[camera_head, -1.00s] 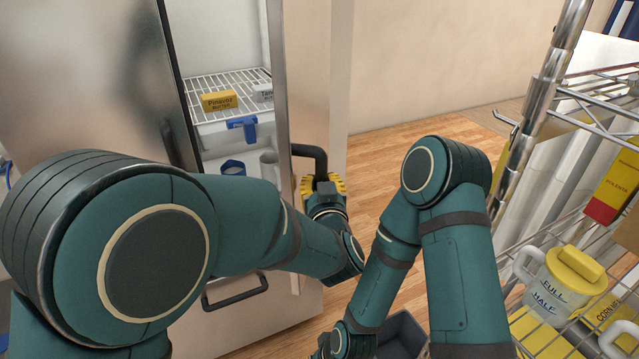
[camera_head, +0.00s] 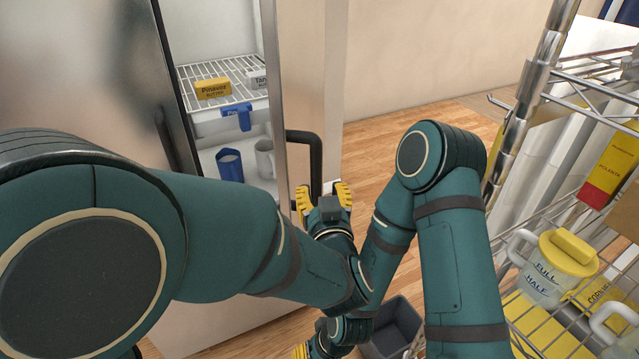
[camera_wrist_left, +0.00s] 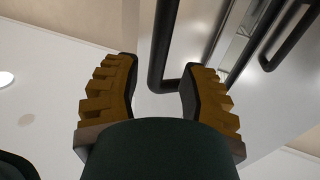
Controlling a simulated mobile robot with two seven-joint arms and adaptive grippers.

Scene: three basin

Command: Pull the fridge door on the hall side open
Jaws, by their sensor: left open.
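The fridge door with the right-hand black handle (camera_head: 318,160) stands ajar, its panel (camera_head: 297,85) angled away from the shelves inside. My left gripper (camera_head: 324,196) is open at the lower end of this handle, with a yellow finger on each side. In the left wrist view, the handle (camera_wrist_left: 158,50) shows beyond and between the spread fingertips (camera_wrist_left: 160,75). Its lower bend lies close to the right finger; I cannot tell whether they touch. My right gripper (camera_head: 303,351) is mostly hidden at the bottom edge, so its jaws cannot be judged.
The other fridge door (camera_head: 80,80) is at left. Inside the fridge are a yellow box (camera_head: 213,88), a blue cup (camera_head: 230,165) and a grey mug (camera_head: 264,158). A wire rack (camera_head: 530,220) with jugs stands close at right. A grey bin (camera_head: 395,325) is on the floor below.

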